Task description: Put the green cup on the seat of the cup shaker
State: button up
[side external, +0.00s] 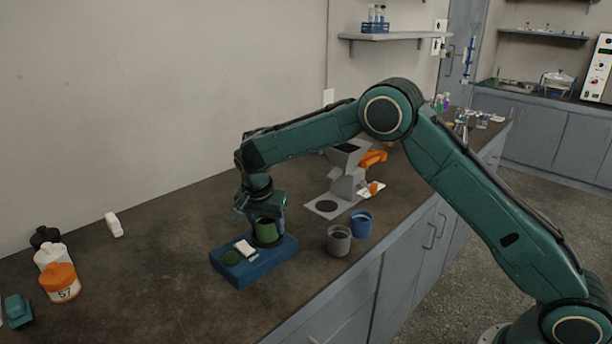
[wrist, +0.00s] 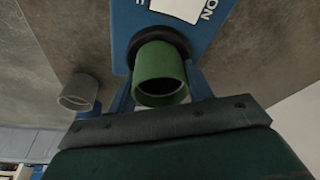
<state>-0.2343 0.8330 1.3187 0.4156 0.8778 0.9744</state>
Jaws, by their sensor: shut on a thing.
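The green cup (side external: 266,231) is upright at the right end of the blue cup shaker (side external: 240,276). My gripper (side external: 264,214) is shut on the cup from above. In the wrist view the cup (wrist: 160,72) sits between the two blue fingers of my gripper (wrist: 160,92). Its base is over the dark round seat (wrist: 181,41) of the shaker (wrist: 122,25). The cup looks in or very close to the seat; I cannot tell whether it bears on it. The fingers partly hide the cup's sides.
A grey cup (side external: 339,240) and a blue cup (side external: 361,223) stand right of the shaker. A grey machine (side external: 347,180) with an orange part stands behind. Bottles, including an orange-and-white one (side external: 60,283), stand at the left. The worktop (side external: 150,290) between is clear.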

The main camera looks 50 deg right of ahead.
jog(key=o, duration=1.1)
jog(key=v, duration=1.2)
jog(key=shift+a+r, duration=0.1)
jog(key=shift+r, duration=0.05)
jog(key=shift+s, duration=0.1)
